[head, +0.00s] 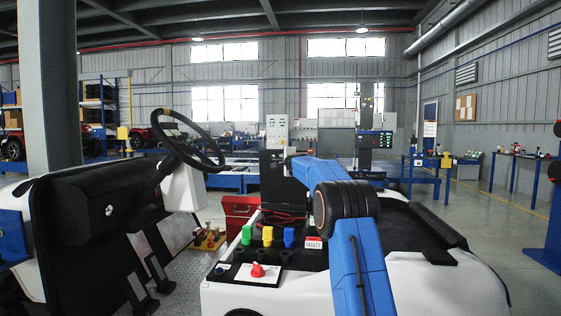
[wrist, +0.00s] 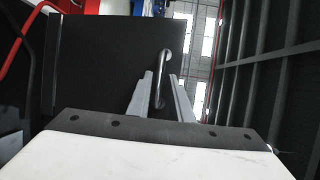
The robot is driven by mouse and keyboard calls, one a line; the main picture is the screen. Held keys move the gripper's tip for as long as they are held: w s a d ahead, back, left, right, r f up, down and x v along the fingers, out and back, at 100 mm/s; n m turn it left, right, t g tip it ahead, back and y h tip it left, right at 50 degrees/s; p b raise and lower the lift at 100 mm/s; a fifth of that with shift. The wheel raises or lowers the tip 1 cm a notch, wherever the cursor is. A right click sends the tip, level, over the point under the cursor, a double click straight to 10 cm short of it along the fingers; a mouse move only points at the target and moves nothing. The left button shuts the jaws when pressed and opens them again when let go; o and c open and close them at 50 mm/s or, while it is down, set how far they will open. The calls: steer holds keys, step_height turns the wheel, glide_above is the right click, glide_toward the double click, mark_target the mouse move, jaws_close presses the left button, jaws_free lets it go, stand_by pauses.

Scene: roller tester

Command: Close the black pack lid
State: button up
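The black pack lid (wrist: 100,60) fills the left and middle of the wrist view as a flat dark panel with a handle (wrist: 164,72). In the head view a dark upright panel (head: 271,176), which looks like the raised lid, stands behind the open pack. My gripper (wrist: 161,76) has its two grey fingers on either side of the handle, with a small gap seeming to show. I cannot tell whether either finger touches it. In the head view my blue arm hides the gripper.
Green, yellow and blue connectors (head: 267,236) and a red knob (head: 258,270) sit at the front of the pack. A red "FAULTY" tag (head: 313,243) lies beside them. A steering wheel (head: 187,141) and red box (head: 239,212) are to the left.

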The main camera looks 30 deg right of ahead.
mark_target(281, 159)
steer(key=shift+x, duration=2.2)
steer(key=shift+c, duration=0.2)
jaws_close()
